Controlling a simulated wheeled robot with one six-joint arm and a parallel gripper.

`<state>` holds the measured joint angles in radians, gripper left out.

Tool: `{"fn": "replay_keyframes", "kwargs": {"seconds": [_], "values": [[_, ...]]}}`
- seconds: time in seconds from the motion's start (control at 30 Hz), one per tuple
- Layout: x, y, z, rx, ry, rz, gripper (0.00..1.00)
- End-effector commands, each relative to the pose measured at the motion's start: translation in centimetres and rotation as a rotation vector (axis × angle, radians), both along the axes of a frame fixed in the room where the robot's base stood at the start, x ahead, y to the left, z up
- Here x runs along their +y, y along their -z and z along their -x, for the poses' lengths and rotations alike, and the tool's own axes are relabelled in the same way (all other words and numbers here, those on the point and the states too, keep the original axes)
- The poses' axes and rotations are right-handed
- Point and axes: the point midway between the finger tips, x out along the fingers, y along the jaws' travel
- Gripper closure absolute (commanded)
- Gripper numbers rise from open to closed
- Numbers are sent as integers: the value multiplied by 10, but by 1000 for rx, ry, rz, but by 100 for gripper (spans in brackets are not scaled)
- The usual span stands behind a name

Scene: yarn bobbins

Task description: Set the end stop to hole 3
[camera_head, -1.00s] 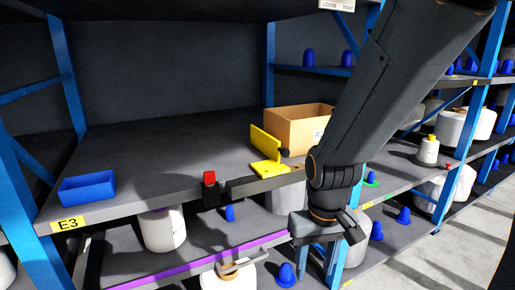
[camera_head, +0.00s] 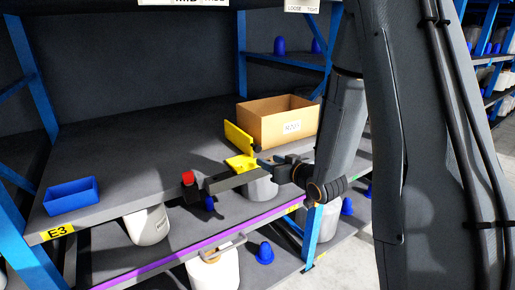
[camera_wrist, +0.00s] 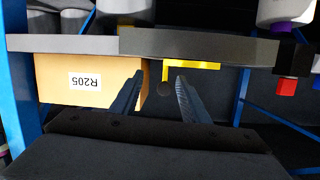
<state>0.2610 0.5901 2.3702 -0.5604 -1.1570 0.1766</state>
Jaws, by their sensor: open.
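A yellow angled end stop (camera_head: 239,138) stands at the shelf's front edge, near the right end of a dark rail (camera_head: 235,180). My gripper (camera_head: 262,167) comes in from the right, close to the stop. A red block (camera_head: 188,178) sits at the rail's left end. No hole numbers are readable.
A cardboard box (camera_head: 275,124) labelled R205 stands just behind the stop; its label is upside down in the wrist view. A blue bin (camera_head: 72,195) sits at the shelf's left. White bobbins (camera_head: 147,225) stand on the shelf below. The middle of the upper shelf is clear.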

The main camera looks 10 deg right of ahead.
Motion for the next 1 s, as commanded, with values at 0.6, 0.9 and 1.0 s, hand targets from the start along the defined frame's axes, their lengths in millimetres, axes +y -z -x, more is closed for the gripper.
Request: {"fn": "replay_keyframes", "kwargs": {"seconds": [0.6, 0.9, 1.0], "values": [[16, -20, -30, -222, -91, -156, 58], [29, -19, -65, -222, -89, -157, 58], [30, -19, -69, -221, -88, -156, 58]]}}
